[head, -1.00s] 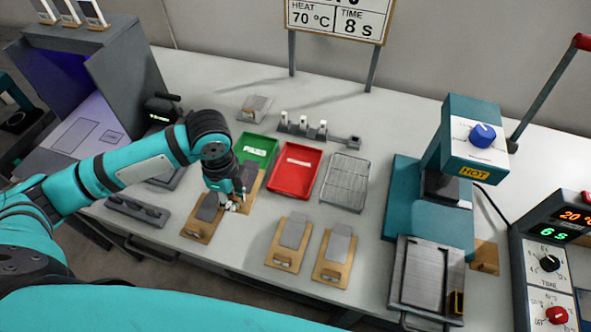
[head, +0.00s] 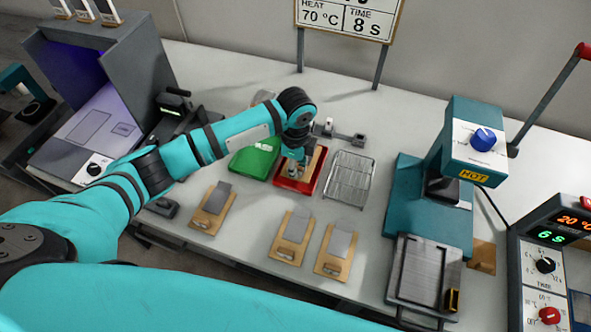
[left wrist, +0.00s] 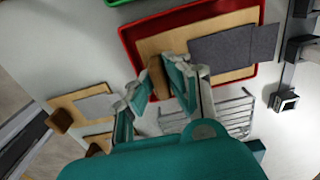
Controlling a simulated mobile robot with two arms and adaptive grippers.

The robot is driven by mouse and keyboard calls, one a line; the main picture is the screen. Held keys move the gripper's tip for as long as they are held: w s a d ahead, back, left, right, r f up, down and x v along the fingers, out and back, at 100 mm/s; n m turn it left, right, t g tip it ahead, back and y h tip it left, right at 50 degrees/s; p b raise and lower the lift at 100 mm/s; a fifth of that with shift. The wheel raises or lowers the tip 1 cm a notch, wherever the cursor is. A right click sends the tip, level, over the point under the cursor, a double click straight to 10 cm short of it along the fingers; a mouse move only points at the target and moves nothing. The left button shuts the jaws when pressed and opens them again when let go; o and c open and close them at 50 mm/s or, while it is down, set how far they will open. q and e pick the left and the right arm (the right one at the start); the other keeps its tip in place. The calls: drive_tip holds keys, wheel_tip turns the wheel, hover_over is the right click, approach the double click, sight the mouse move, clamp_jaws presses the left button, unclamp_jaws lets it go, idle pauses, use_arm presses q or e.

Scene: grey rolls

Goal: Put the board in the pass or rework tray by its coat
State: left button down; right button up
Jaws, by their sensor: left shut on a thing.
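My left gripper (head: 296,170) is over the red tray (head: 292,187). It is shut on the small brown block at the end of a tan board (head: 317,158) with a dark grey plate. In the left wrist view the board (left wrist: 170,42) lies within the outline of the red tray (left wrist: 128,42), the grey plate (left wrist: 235,50) reaching past its right side. I cannot tell whether the board touches the tray floor. The green tray (head: 252,160) stands just left, its label partly hidden by my arm. My right gripper is not in view.
Three more boards lie on the table: one at left (head: 212,210), one in the middle (head: 291,238), one right of it (head: 336,250). A wire rack (head: 349,178) stands right of the red tray. A teal hot press (head: 430,210) stands further right.

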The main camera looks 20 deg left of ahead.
use_arm(q)
wheel_tip(320, 180, down, 2)
drive_tip(key=shift+f, duration=0.2)
drive_tip(key=c, duration=1.6)
unclamp_jaws()
wheel_tip(320, 180, up, 12)
drive_tip(key=shift+s+r+b, duration=0.1)
drive_tip(key=shift+b, duration=0.6)
